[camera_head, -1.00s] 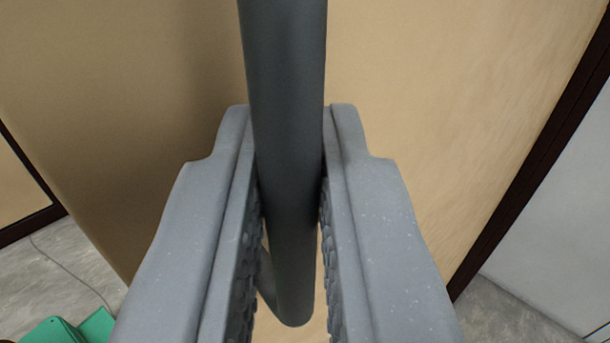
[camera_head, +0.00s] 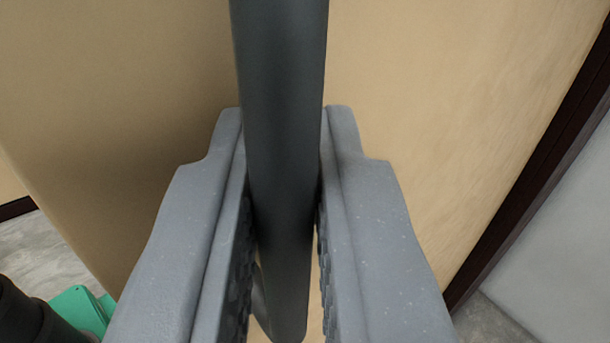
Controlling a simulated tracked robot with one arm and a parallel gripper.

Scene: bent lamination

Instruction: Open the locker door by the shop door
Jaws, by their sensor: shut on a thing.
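The locker door (camera_head: 420,110) is a tan wood-like panel that fills most of the view behind my gripper. A dark grey bar handle (camera_head: 280,80) runs down the middle of the view, with its lower end bending back toward the panel. My gripper (camera_head: 284,115) is shut on the handle, one grey finger on each side of it. The fingers hide part of the panel and the handle's lower sides.
A dark brown edge strip (camera_head: 545,170) and a pale grey surface (camera_head: 560,235) are at the right. Grey floor (camera_head: 40,250) shows at the lower left, with a green object (camera_head: 82,306) and a dark rounded part (camera_head: 30,315) in front of it.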

